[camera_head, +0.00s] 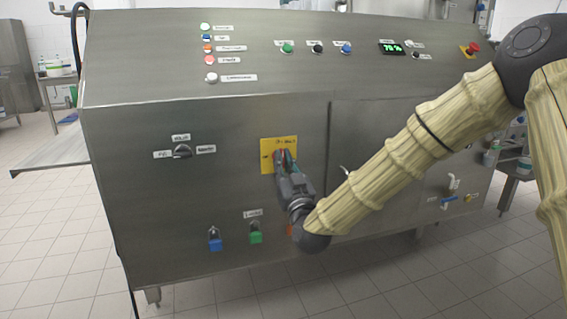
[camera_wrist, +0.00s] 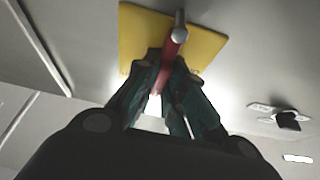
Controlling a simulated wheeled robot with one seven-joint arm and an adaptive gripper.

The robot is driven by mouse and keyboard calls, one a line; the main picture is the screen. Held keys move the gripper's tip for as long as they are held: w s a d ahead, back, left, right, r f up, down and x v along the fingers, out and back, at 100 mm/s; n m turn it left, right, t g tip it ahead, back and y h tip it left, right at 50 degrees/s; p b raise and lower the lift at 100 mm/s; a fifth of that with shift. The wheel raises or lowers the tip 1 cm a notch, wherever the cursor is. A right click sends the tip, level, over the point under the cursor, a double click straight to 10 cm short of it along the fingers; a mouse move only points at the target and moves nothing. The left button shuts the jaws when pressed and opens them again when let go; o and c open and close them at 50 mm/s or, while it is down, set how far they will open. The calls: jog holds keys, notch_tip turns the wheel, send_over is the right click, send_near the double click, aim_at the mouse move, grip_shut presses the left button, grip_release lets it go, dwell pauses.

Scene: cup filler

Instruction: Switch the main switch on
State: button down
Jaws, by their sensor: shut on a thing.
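The main switch is a red handle (camera_wrist: 172,60) on a yellow plate (camera_head: 266,146) on the front of the steel machine. In the wrist view the yellow plate (camera_wrist: 205,44) lies behind the handle, which has a grey round end. My gripper (camera_head: 283,157) is at the plate in the head view, its fingers covering most of the handle. In the wrist view my gripper (camera_wrist: 165,75) is shut on the red handle, one finger on each side. The plate's labels are partly hidden and too small to read surely.
A black selector knob (camera_head: 182,151) is left of the plate. A blue padlock (camera_head: 215,240) and a green padlock (camera_head: 255,234) hang below. Indicator lights, buttons and a red emergency stop (camera_head: 473,47) sit on the sloped top panel. Valves (camera_head: 447,203) are at lower right.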

jog(key=c, duration=1.5)
grip_release()
jog(key=v, duration=1.2)
